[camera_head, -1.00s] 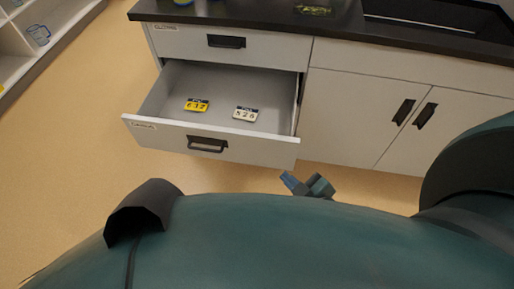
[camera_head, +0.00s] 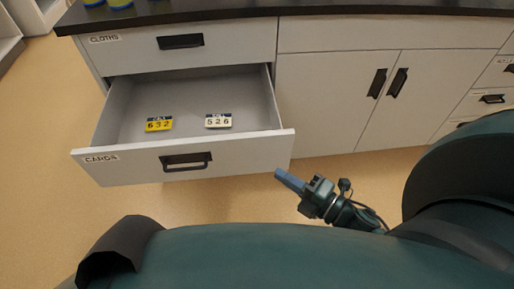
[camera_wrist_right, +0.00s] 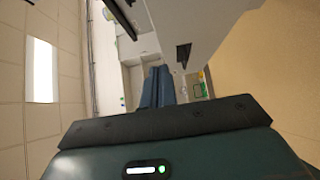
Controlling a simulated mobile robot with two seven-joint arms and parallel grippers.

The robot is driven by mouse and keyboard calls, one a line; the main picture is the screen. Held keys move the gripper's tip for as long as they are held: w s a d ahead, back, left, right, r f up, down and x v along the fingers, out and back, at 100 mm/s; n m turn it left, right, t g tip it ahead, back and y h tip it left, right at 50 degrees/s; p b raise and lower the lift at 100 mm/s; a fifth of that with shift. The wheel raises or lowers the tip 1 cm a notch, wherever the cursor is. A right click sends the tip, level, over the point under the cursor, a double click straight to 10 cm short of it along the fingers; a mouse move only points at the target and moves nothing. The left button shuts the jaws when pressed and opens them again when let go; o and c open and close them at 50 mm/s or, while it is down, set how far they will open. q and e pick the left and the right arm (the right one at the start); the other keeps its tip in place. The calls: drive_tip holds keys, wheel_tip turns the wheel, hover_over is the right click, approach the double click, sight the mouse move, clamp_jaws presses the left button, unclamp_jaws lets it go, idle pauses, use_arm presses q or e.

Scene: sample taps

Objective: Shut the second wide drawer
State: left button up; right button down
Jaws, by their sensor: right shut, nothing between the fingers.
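The second wide drawer (camera_head: 235,165), labelled CARDS, is pulled out below the closed CLOTHS drawer (camera_head: 120,50). A yellow card marked 632 (camera_head: 159,124) and a white card marked 526 (camera_head: 218,121) lie inside it. Its front has a dark handle (camera_head: 187,161). My right gripper (camera_head: 281,175) is shut and empty, just below and beside the right end of the drawer front; I cannot tell if it touches. Its blue fingers show together in the right wrist view (camera_wrist_right: 157,87). My left gripper is not in view.
A closed double-door cabinet (camera_head: 340,100) stands right of the drawer, with smaller drawers (camera_head: 490,98) at the far right. The dark counter (camera_head: 230,12) runs above. Tan floor (camera_head: 40,150) is clear at the left.

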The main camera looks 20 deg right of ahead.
approach(245, 140)
drive_tip(key=w+a, duration=0.1)
drive_tip(key=a, duration=0.3)
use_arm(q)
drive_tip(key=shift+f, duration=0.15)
use_arm(e)
drive_tip(key=shift+w+d, duration=0.2)
drive_tip(key=shift+w, duration=0.5)
drive_tip(key=shift+w+d, duration=0.2)
drive_tip(key=shift+w, duration=0.5)
drive_tip(key=shift+w+d, duration=0.2)
drive_tip(key=shift+w, duration=0.5)
drive_tip(key=shift+w, duration=0.1)
